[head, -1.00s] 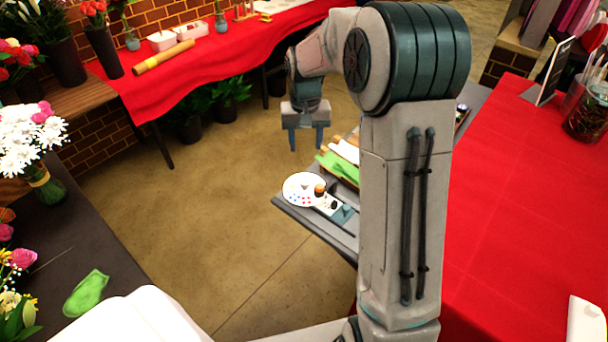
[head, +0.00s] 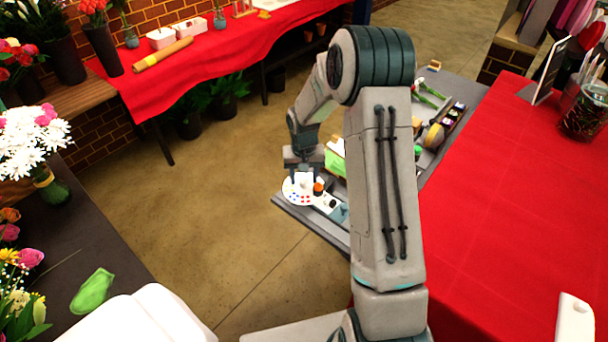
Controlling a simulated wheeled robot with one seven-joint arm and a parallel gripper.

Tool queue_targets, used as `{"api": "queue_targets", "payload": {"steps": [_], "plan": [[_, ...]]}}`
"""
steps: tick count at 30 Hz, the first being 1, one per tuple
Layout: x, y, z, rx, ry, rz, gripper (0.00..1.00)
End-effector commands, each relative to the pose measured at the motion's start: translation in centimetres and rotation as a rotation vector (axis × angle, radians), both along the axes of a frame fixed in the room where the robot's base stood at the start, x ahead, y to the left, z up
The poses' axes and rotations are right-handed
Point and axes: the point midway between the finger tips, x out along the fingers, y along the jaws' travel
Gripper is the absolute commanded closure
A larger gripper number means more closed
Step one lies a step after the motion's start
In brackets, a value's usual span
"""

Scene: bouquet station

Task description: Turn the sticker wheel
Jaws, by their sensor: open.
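The sticker wheel (head: 289,195) is a white disc with small red and blue marks at the left front corner of the grey table. My gripper (head: 301,183) is open, pointing down at the disc's back part. Its fingers overlap the disc in the picture, and I cannot tell whether they touch it. An orange and black knob-like piece (head: 318,188) stands at the disc's right edge.
The grey table (head: 300,214) also bears a green item (head: 335,162) and several supplies behind my arm. A red-covered table (head: 510,200) stands at right. A dark table (head: 110,250) with flowers and a green cloth (head: 92,291) is at left. Open floor lies between.

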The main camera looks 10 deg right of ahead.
Motion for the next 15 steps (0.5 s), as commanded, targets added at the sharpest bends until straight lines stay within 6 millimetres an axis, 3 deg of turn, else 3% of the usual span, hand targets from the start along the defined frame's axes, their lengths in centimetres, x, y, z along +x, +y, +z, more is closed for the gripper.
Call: {"api": "queue_targets", "payload": {"steps": [11, 15], "plan": [[-0.02, 0.00, -0.60, 0.000, 0.000, 0.000, 0.51], [-0.01, 0.00, -0.58, 0.000, 0.000, 0.000, 0.88]]}}
